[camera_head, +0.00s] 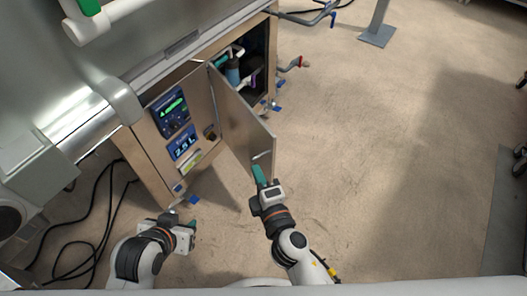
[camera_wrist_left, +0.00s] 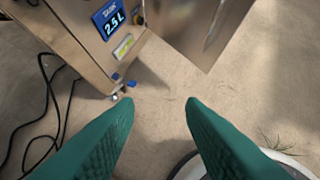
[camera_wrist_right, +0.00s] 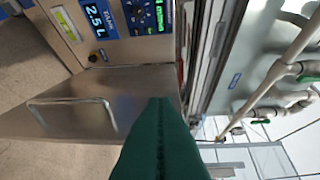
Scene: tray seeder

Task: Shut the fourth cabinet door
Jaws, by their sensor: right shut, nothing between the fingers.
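The cabinet door (camera_head: 240,121) stands swung open from the cabinet front in the head view, with blue and dark parts visible inside the opening behind it. Its metal handle (camera_wrist_right: 72,103) shows in the right wrist view. My right gripper (camera_head: 258,172) is shut and empty, with its green fingertips close to the door's free lower edge; I cannot tell whether they touch it. My left gripper (camera_head: 193,226) is lower left, apart from the door. In the left wrist view its green fingers (camera_wrist_left: 160,104) are spread with nothing between them.
The cabinet's control panel (camera_head: 172,112) has lit displays, left of the door. Blue-capped feet and a red-handled valve (camera_head: 297,64) stick out near the cabinet base. Black cables (camera_head: 85,235) lie on the floor at left.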

